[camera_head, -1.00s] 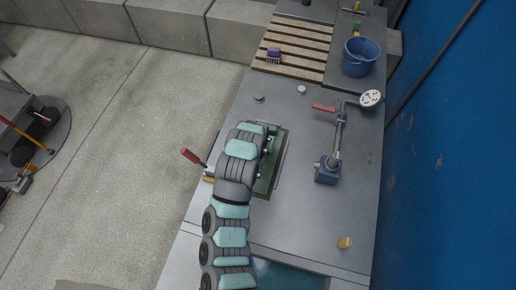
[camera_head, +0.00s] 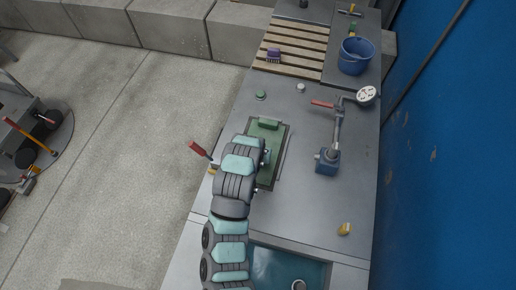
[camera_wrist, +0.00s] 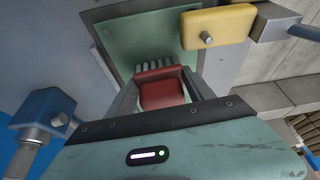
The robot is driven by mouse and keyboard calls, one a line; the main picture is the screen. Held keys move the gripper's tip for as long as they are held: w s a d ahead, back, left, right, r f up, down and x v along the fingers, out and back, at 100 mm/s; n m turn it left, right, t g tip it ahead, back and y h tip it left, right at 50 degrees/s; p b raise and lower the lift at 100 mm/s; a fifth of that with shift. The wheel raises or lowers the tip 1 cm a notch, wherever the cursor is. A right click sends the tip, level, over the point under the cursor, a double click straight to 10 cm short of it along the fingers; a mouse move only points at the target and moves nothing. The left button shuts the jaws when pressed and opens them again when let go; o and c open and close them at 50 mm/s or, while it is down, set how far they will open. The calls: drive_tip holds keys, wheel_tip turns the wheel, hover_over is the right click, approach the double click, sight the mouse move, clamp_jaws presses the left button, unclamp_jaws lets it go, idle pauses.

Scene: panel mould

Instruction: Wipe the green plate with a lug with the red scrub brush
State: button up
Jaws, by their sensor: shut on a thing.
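The green plate (camera_head: 277,150) lies on the grey bench, and its raised lug (camera_head: 268,124) shows at the far end. My arm covers the plate's near left part in the head view. In the wrist view the plate (camera_wrist: 150,32) is ahead of my gripper (camera_wrist: 158,88), which is shut on the red scrub brush (camera_wrist: 163,92). The brush's pale bristles point toward the plate's surface. I cannot tell whether they touch it. The brush and fingers are hidden behind my arm in the head view.
A yellow clamp pad (camera_wrist: 218,27) sits close beside the plate, near a red handle (camera_head: 199,149). A blue-based pipe fitting (camera_head: 327,162) stands to the right. A blue bucket (camera_head: 355,55) and slatted wooden rack (camera_head: 290,48) are at the back. A water basin (camera_head: 285,270) is in front.

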drive_tip(key=shift+w+r, duration=0.35)
drive_tip(key=shift+r, duration=0.45)
drive_tip(key=shift+r+p, duration=1.4)
drive_tip(key=shift+r, duration=1.1)
drive_tip(key=shift+r, duration=0.1)
